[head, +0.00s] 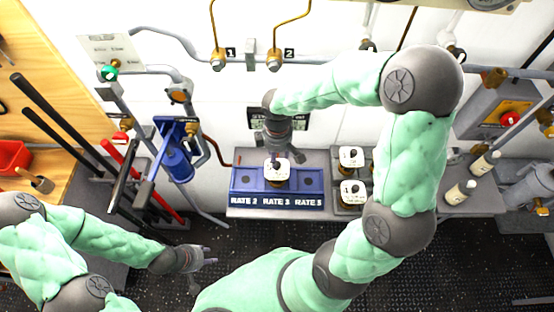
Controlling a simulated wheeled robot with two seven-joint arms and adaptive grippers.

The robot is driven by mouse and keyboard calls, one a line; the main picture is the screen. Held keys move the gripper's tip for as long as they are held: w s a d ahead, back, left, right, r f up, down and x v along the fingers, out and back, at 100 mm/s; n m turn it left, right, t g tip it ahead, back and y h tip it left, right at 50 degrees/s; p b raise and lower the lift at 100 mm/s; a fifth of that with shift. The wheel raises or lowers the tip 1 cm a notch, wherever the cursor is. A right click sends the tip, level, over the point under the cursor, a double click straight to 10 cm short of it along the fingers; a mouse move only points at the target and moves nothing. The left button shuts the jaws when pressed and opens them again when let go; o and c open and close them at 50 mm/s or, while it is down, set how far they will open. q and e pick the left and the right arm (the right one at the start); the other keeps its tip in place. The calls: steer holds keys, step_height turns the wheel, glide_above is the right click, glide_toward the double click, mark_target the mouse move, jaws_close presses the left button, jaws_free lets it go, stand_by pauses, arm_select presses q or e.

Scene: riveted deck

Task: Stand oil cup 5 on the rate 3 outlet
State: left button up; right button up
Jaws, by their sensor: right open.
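An oil cup (277,169) with a white top stands at the middle of the blue outlet block (236,186), above the label RATE 3. Its number is partly hidden and I cannot read it surely. The RATE 2 outlet (252,181) and the RATE 5 outlet (307,182) on either side are bare. My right gripper (285,158) is open, pointing down just above and behind the cup; I cannot tell whether the fingers touch it. My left gripper (201,270) is low at the left, over the dark floor and away from the block; its finger gap is unclear.
Two more white-topped cups, a back one (351,156) and a front one (352,192), stand right of the block, near my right arm. Pale bottles (460,191) stand further right. A blue cylinder (178,162) and red-handled tools (130,150) are at the left.

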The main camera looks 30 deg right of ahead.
step_height(320, 180, up, 6)
steer(key=shift+r+p, duration=0.15)
steer(key=shift+p, duration=0.15)
stand_by(2.2)
